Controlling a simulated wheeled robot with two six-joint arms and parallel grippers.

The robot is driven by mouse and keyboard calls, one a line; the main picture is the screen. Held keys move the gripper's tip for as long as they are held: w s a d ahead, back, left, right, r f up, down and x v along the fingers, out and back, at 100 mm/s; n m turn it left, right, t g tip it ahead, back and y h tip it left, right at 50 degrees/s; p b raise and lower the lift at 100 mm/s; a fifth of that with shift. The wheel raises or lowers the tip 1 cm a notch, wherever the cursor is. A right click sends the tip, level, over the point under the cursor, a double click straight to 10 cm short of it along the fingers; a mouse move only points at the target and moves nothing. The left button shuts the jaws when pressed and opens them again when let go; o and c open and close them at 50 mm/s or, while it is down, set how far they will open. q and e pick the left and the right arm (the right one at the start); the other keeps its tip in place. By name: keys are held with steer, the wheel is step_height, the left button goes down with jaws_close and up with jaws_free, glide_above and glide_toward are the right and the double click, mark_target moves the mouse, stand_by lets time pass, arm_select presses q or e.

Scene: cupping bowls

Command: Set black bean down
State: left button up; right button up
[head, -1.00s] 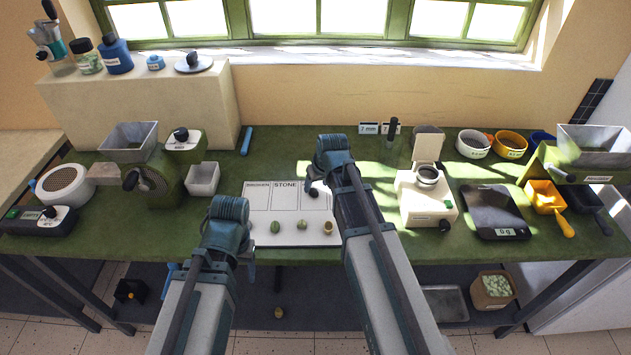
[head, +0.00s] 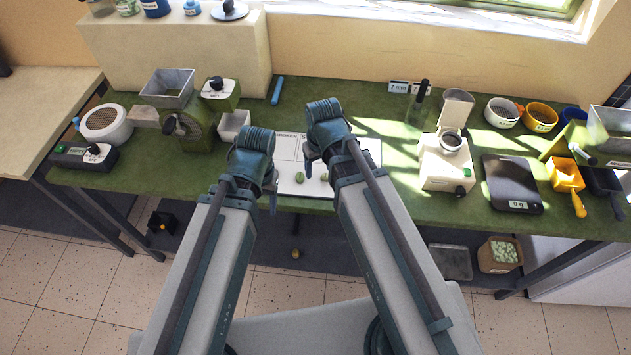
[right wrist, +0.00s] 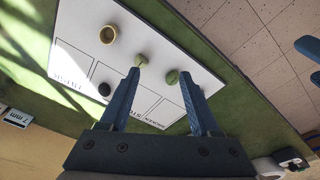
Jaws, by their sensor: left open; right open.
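The small black bean (right wrist: 104,89) lies on the white sorting board (right wrist: 75,25) among its printed boxes in the right wrist view; I cannot tell exactly which box. The board also shows partly in the head view (head: 372,150). My right gripper (right wrist: 160,75) is open and empty above the board, with the bean apart from it, beyond the left finger. In the head view my right gripper (head: 330,165) hides much of the board. My left gripper (head: 252,190) is open at the board's left.
The green table (head: 350,92) carries a grinder (head: 190,130) and a white container (head: 234,122) at left. A cream device (head: 447,165) and a black scale (head: 511,183) stand at right. A box of pale pieces (head: 499,254) is below.

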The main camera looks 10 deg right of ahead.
steer(key=s+a+g+h, duration=0.1)
steer(key=s+a, duration=0.3)
steer(key=s, duration=0.5)
steer(key=shift+n+g, duration=0.3)
steer(key=shift+g, duration=0.2)
arm_select(q)
step_height(320, 180, down, 2)
steer(key=shift+d+f+b, duration=0.1)
steer(key=shift+b, duration=1)
arm_select(e)
step_height(320, 180, down, 2)
steer(key=shift+f, duration=0.15)
